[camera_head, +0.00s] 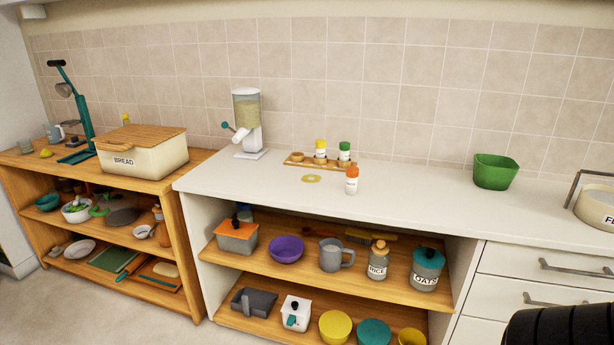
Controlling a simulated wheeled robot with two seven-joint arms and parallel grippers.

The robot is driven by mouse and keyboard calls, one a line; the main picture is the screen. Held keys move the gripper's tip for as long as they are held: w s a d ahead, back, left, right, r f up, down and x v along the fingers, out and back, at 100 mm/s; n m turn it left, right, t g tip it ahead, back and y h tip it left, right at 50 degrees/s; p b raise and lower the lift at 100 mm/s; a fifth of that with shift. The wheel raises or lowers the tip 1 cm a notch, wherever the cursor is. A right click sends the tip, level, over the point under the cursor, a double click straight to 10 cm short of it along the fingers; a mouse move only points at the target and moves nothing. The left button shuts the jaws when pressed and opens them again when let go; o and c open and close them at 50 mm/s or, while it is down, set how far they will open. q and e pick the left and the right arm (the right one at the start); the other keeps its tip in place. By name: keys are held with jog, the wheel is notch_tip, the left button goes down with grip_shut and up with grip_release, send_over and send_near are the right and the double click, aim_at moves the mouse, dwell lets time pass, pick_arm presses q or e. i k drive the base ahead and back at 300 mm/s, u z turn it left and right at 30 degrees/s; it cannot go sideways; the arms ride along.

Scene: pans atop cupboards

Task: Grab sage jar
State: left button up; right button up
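Small spice jars stand on the white counter. A green-capped jar (344,153) and a yellow-capped jar (320,150) stand upright in a wooden rack (296,160) near the tiled wall. An orange-capped jar (352,181) stands upright on the counter in front of the rack, apart from it. The jar labels are too small to read, so I cannot tell which is sage. Neither of my grippers is in view. A black ribbed part at the bottom right corner seems to be my own arm.
A grain dispenser (247,124) stands left of the rack, and a flat yellowish ring (311,179) lies in front of it. A green bowl (495,171) and a flour container (597,207) stand to the right. The counter (425,195) between orange-capped jar and green bowl is clear. Shelves below hold several containers.

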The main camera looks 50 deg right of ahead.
aim_at(352, 174)
jog(key=i, duration=1.75)
jog(key=z, duration=0.6)
